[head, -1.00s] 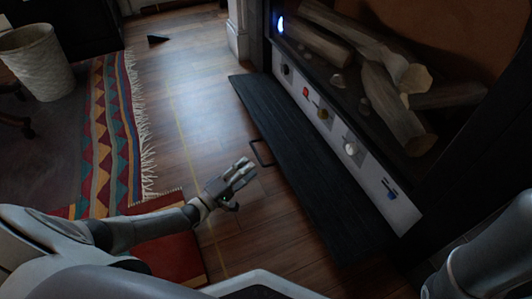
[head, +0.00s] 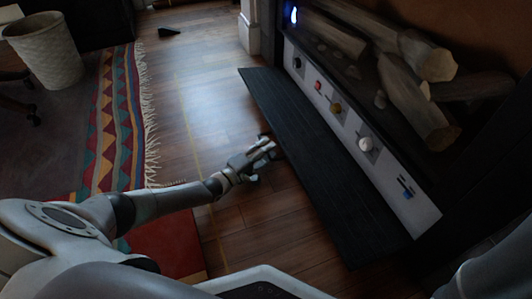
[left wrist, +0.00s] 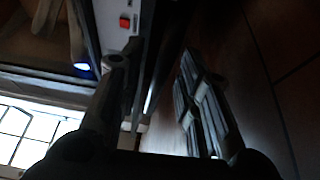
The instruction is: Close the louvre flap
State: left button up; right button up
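The louvre flap (head: 322,165) is a long, dark, ribbed panel lying lowered along the foot of the fireplace in the head view. My left gripper (head: 264,150) is beside the flap's outer edge, where its handle is mostly hidden behind the fingers. In the left wrist view my left gripper (left wrist: 158,88) shows its two fingers spread apart. A thin bright edge shows between them, but I cannot tell whether it is the handle. My right arm shows only partly at the bottom right of the head view, with its gripper out of frame.
Above the flap is a white control panel (head: 345,125) with red, orange and white knobs and a blue switch. Logs (head: 410,95) lie in the fireplace. A striped rug (head: 118,120) and a pale wastebasket (head: 45,50) are at left.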

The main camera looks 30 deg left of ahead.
pick_arm(q)
jog(key=shift+w, duration=0.1)
grip_shut()
jog(key=shift+r, duration=0.1)
dwell(0.3)
